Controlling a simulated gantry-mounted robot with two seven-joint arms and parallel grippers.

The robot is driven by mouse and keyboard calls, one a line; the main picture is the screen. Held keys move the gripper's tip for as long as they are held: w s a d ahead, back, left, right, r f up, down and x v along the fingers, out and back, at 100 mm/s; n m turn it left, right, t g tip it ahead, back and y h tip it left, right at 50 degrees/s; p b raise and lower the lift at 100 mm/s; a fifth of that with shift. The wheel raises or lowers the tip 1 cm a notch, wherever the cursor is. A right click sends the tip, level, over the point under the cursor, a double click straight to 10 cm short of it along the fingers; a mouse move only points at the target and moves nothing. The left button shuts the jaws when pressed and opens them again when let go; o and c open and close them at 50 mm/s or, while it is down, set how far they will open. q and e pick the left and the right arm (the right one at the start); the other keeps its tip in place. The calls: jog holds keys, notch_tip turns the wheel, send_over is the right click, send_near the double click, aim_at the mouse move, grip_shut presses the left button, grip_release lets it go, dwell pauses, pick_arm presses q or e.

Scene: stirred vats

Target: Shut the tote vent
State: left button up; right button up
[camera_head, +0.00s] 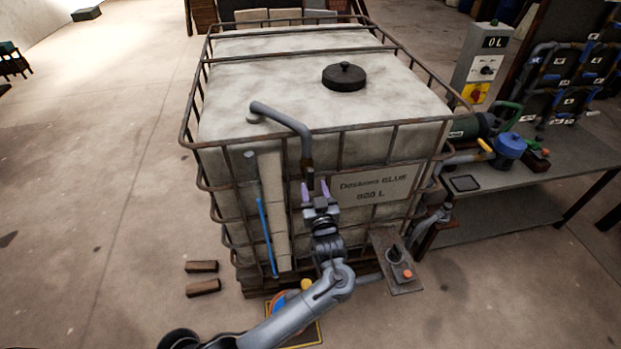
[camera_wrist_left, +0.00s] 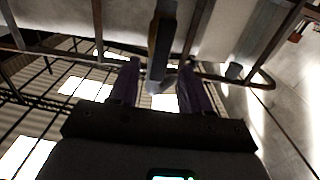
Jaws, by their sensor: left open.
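The tote (camera_head: 320,85) is a large pale tank in a rusty cage, with a sign reading 820 L or similar on its front. A black round lid with a knob (camera_head: 344,77) sits on its top. A bent grey pipe (camera_head: 283,118) runs from the top over the front edge and points down. I cannot tell which of these is the vent. My left gripper (camera_head: 315,188) is open, fingers up, at the tote's front just below the pipe's end. In the left wrist view a grey bar-like part (camera_wrist_left: 160,45) shows between the open fingers, apparently ungripped. My right gripper is out of view.
A blue rod (camera_head: 267,238) stands left of my gripper. A small panel with an orange button (camera_head: 396,262) is at right. A bench (camera_head: 540,165) with a green pump and blue-topped valve stands right. Wood blocks (camera_head: 203,277) lie on the left floor, otherwise mostly clear.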

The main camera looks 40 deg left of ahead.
aim_at(311, 180)
pick_arm(q)
jog(key=shift+x, duration=2.6)
grip_shut()
